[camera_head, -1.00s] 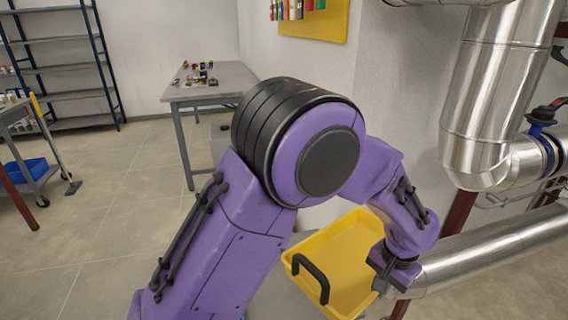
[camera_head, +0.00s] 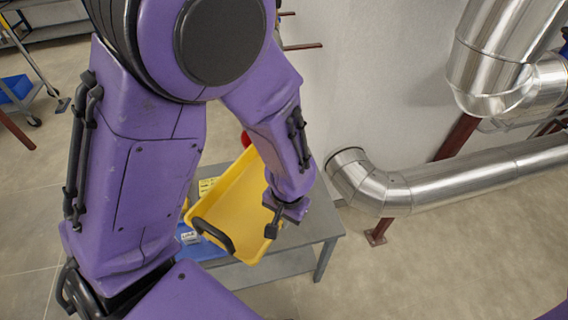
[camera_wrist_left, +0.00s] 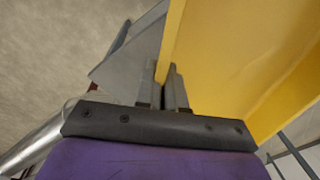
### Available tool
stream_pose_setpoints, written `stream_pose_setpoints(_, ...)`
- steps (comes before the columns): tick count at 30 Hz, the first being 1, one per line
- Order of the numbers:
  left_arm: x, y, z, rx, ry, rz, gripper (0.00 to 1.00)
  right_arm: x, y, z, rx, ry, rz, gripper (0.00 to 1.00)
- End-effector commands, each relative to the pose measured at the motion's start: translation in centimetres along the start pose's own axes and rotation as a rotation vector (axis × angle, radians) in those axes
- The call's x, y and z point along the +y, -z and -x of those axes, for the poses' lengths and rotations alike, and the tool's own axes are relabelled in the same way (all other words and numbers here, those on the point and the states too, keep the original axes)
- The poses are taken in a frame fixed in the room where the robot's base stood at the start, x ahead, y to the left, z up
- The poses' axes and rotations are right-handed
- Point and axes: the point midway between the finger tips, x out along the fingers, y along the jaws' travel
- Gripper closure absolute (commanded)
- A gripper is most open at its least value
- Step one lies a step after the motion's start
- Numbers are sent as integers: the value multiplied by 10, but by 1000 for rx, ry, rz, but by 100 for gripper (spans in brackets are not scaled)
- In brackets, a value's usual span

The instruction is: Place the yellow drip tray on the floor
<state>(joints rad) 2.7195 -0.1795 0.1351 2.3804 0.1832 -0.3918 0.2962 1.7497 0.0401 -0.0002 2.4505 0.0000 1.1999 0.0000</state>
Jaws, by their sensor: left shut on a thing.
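The yellow drip tray (camera_head: 238,200) is in the middle of the head view, tilted, with a black handle (camera_head: 212,235) on its near side. My left gripper (camera_head: 272,228) is shut on the tray's right edge. In the left wrist view the gripper fingers (camera_wrist_left: 168,85) pinch the yellow tray wall (camera_wrist_left: 235,55). The tray is held above a grey table, and part of it is hidden behind my left arm. My right gripper is not in view.
The grey table (camera_head: 318,222) stands below the tray, with a blue item (camera_head: 203,250) on it. Silver pipes (camera_head: 455,185) run along the wall on a red-brown support (camera_head: 378,232). Bare floor (camera_head: 430,265) lies open at the lower right.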

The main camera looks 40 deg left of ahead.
Motion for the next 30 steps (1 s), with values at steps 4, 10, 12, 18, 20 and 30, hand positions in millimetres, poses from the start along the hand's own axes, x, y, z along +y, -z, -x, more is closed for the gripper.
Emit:
stream_pose_setpoints(4,-1,40,-21,1,0,0,100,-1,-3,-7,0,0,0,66)
stream_pose_setpoints(10,-3,93,-54,-3,0,-1,100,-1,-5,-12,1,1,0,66)
stream_pose_setpoints(12,-3,105,-69,-2,0,0,100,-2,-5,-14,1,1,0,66)
stream_pose_setpoints(18,-2,126,-92,0,0,-1,100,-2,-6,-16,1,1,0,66)
stream_pose_setpoints(20,-2,132,-100,-1,1,-1,100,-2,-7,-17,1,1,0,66)
stream_pose_setpoints(30,1,132,-127,2,0,-3,100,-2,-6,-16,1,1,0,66)
